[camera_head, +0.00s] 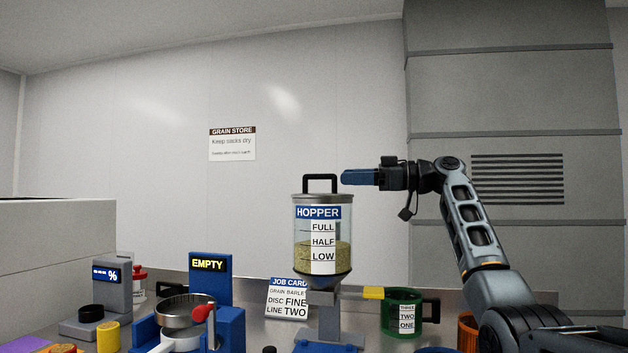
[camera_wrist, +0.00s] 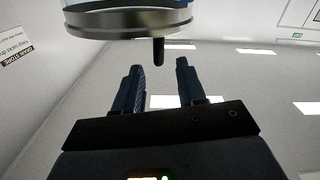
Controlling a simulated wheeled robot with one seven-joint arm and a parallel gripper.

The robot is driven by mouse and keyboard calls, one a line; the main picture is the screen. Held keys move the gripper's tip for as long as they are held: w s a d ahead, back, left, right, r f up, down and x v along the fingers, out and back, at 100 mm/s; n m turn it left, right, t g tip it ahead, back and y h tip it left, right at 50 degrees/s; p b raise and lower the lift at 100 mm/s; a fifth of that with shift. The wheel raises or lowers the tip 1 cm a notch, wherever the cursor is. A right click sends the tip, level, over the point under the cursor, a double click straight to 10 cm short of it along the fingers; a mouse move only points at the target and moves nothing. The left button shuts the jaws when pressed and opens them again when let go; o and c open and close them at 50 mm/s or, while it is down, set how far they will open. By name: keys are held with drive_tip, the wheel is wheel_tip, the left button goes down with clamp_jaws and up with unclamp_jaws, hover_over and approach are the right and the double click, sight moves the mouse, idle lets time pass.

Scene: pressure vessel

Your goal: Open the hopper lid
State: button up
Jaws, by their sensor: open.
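The hopper (camera_head: 317,240) is a clear cylinder with grain inside, standing upright. Its grey lid (camera_head: 316,198) sits flat on top and carries a black arched handle (camera_head: 320,177). The lid rim also shows in the wrist view (camera_wrist: 130,24), with one handle post (camera_wrist: 158,52) sticking out from it. My gripper (camera_head: 343,177) is just right of the handle, level with it. In the wrist view my gripper (camera_wrist: 160,66) has its two fingers apart, with the post seen in line with the gap between them. I cannot tell whether the handle is within the jaws.
Below the hopper are a job card (camera_head: 287,299), a yellow-handled slide (camera_head: 374,293) and a green cup (camera_head: 403,311). A blue stand reading EMPTY (camera_head: 210,264) and a grey percent meter (camera_head: 112,287) are at left. The space around and above the handle is clear.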

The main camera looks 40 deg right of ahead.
sight(331, 177)
drive_tip(key=p+x, duration=0.1)
drive_tip(key=x, duration=0.7)
drive_tip(key=shift+d+p, duration=0.1)
drive_tip(key=shift+p, duration=0.2)
drive_tip(key=shift+c, duration=0.3)
clamp_jaws()
